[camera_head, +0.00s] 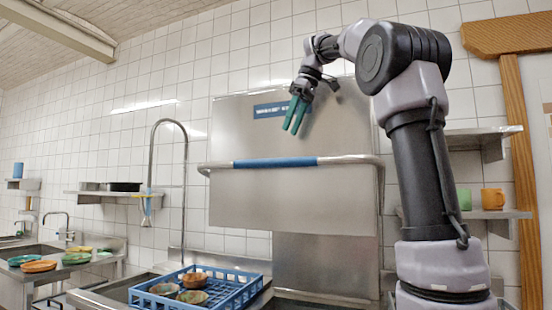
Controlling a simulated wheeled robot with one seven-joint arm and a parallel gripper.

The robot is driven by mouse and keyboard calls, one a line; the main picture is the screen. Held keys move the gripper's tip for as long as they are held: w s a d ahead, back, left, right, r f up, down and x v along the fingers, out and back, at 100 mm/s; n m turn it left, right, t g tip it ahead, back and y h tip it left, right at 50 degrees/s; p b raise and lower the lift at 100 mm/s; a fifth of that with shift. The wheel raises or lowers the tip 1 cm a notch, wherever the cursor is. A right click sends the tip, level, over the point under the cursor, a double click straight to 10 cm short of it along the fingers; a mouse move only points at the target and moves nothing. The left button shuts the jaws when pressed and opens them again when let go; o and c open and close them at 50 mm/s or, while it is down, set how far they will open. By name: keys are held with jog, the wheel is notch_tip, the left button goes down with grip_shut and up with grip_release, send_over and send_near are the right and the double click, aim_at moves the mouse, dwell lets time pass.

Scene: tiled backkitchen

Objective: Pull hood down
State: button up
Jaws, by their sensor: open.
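The hood (235,210) is a large stainless steel box in the middle of the view, in a raised position above the counter. A horizontal bar handle (345,159) with a blue grip section (275,162) runs across its front. A blue label (268,111) sits near its top. My gripper (293,117) has green fingers and is open and empty. It points downward in front of the hood's upper part, above the blue grip in the picture and apart from it. The depth gap to the hood is hard to tell.
A blue dish rack (238,297) with several bowls stands on the counter at lower left of the hood. A tall spray faucet (186,190) rises left of the hood. Shelves with mugs (493,198) are at right. Colored plates (40,266) lie by a sink at far left.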

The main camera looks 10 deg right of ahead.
jog(key=shift+n, duration=0.3)
jog(key=x, duration=0.7)
jog(key=w+x, duration=0.1)
jog(key=x, duration=0.2)
jog(key=shift+w+a, duration=0.1)
jog(key=shift+a, duration=0.3)
jog(key=shift+r, duration=0.1)
grip_shut()
dwell(0.7)
